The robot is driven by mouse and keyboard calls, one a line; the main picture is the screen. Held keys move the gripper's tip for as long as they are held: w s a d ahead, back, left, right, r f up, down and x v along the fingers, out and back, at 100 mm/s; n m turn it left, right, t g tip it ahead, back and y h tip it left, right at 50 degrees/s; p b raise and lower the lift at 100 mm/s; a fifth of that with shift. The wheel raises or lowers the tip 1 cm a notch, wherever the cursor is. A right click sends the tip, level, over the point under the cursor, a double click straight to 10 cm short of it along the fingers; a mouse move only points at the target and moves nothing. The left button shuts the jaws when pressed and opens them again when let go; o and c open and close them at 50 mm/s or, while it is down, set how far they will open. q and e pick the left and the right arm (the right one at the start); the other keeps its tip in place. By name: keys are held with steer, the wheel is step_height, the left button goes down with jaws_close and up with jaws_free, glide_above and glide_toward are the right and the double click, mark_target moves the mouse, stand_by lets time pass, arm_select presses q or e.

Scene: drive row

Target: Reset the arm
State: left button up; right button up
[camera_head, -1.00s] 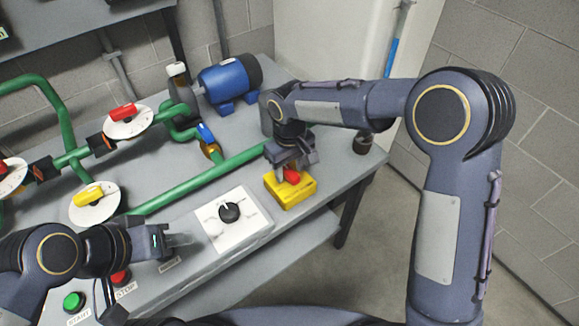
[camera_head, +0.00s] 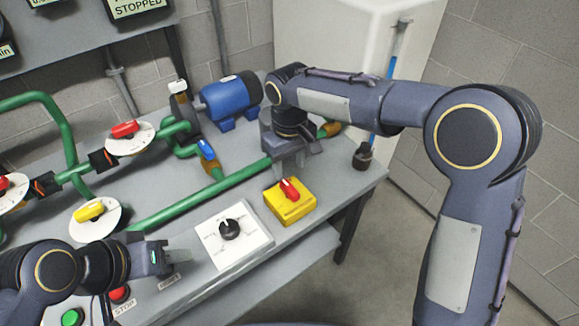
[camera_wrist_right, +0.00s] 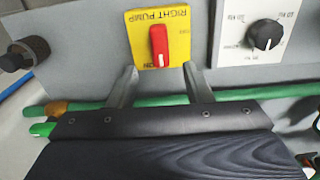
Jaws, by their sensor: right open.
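My right gripper (camera_head: 293,171) is above the table, behind the yellow switch box (camera_head: 290,207) with its red handle (camera_head: 289,189). In the right wrist view its two fingers (camera_wrist_right: 160,86) are spread and empty. There the yellow plate (camera_wrist_right: 145,37) reads "RIGHT PUMP", and the red handle (camera_wrist_right: 158,46) lies apart from the fingers, beyond their tips. My left gripper (camera_head: 176,259) is over the table's front edge at the lower left, left of the white dial panel (camera_head: 254,249). Its fingers are too small and blurred to read.
Green pipes (camera_head: 190,200) with red, yellow and blue valve handles run across the table. A blue motor (camera_head: 230,99) stands at the back. A dark knob (camera_head: 362,156) sits at the table's right end. Open floor lies to the right. A sign at the top reads "STOPPED".

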stand_by(0.3)
steer(key=s+d+r+m+t+y+p, duration=0.25)
steer(key=s+d+r, duration=0.4)
steer(key=d, duration=0.35)
steer(key=s+d+r+m+t+y+p, duration=0.1)
steer(key=s+d+r+m+p, duration=0.15)
steer(key=s+d+r, duration=0.45)
steer(key=s+d+f+m+t, duration=0.1)
steer(key=s+d+m, duration=0.1)
steer(key=s, duration=0.3)
steer(key=s+d+f+m+t+p, duration=0.1)
steer(key=s+f, duration=0.1)
steer(key=s, duration=0.3)
steer(key=shift+s+d+f+m, duration=0.25)
steer(key=shift+s+d+m, duration=0.1)
steer(key=shift+d+m, duration=0.05)
